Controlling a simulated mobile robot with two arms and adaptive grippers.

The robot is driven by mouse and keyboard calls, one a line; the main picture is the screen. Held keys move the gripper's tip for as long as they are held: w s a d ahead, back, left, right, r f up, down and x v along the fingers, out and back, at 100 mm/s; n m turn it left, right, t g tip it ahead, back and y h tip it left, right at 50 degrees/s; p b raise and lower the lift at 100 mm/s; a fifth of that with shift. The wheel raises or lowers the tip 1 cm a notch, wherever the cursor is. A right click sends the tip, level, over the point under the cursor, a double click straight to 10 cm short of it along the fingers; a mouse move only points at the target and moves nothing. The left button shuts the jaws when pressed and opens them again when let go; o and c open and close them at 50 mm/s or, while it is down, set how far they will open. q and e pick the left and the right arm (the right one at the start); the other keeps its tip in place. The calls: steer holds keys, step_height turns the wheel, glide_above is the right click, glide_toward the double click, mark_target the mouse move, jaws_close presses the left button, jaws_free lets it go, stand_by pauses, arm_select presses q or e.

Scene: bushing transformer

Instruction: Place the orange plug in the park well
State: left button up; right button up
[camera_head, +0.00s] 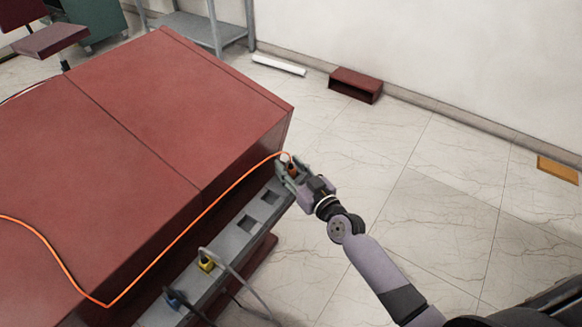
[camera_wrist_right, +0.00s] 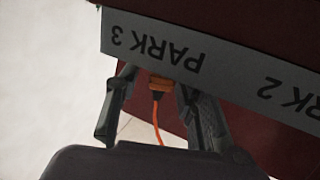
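The orange plug (camera_head: 291,170) is at the far end of the grey ledge on the red cabinet's side, with its orange cable leading back over the cabinet top. In the right wrist view the plug (camera_wrist_right: 159,83) sits under the edge of the PARK 3 label (camera_wrist_right: 155,45), its cable hanging toward the palm. My right gripper (camera_head: 293,174) has its fingers on either side of the plug. The fingers (camera_wrist_right: 158,95) stand apart, with a gap showing beside the plug, so it looks open. How deep the plug sits is hidden. My left gripper is out of view.
Two empty square wells (camera_head: 259,211) lie along the grey ledge (camera_head: 232,242). Nearer stand a yellow plug (camera_head: 206,263) and a blue plug (camera_head: 174,298) with grey cables. The red cabinet (camera_head: 180,105) fills the left.

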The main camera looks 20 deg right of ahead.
steer(key=shift+r, duration=0.1)
steer(key=shift+s, duration=0.15)
steer(key=v, duration=1.1)
steer(key=shift+s, duration=0.35)
steer(key=shift+d, duration=0.15)
